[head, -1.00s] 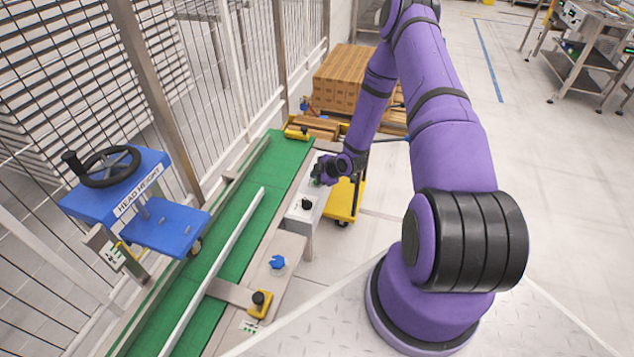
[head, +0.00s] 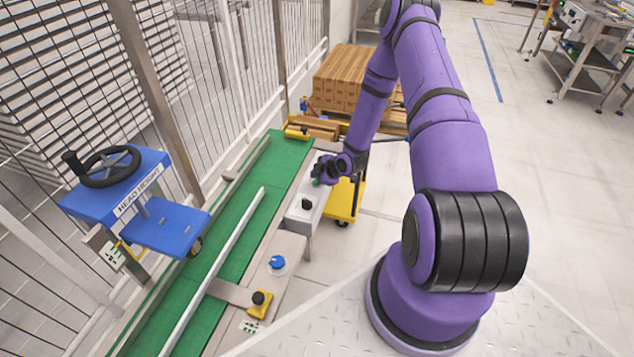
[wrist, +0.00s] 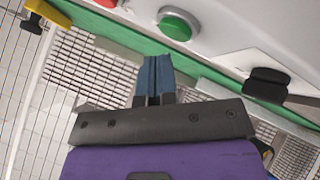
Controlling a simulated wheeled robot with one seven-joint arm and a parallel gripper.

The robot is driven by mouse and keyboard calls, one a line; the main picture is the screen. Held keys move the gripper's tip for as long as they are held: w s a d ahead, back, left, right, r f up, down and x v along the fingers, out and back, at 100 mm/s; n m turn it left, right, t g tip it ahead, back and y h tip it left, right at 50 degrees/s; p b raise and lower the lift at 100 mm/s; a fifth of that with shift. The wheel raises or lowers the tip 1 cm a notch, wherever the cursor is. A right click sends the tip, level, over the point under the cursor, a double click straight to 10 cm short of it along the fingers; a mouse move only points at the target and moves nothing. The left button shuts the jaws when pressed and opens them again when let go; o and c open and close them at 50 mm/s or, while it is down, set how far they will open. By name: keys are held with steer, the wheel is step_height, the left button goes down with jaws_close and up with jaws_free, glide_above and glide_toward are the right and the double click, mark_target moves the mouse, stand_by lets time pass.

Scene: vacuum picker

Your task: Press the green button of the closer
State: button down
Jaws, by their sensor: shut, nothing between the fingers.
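The green button (wrist: 176,24) shows in the wrist view as a round green cap in a pale ring on a light grey panel (wrist: 225,35). My gripper (wrist: 155,60) has its blue fingers together and empty. Their tips appear just below and slightly left of the button in that view; the distance between them is hard to judge. In the head view my gripper (head: 319,176) is at the far end of the grey control box (head: 303,218). A small bit of green shows beside it, mostly hidden.
A red button (wrist: 105,2) is partly cut off beside the green one. A black knob (head: 306,204) stands on the box. The green conveyor (head: 225,262) runs alongside, with a blue knob (head: 277,262) nearer me. A yellow cart (head: 343,203) and stacked boxes (head: 340,80) stand beyond.

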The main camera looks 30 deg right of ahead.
stand_by(0.4)
steer(key=shift+f, duration=0.45)
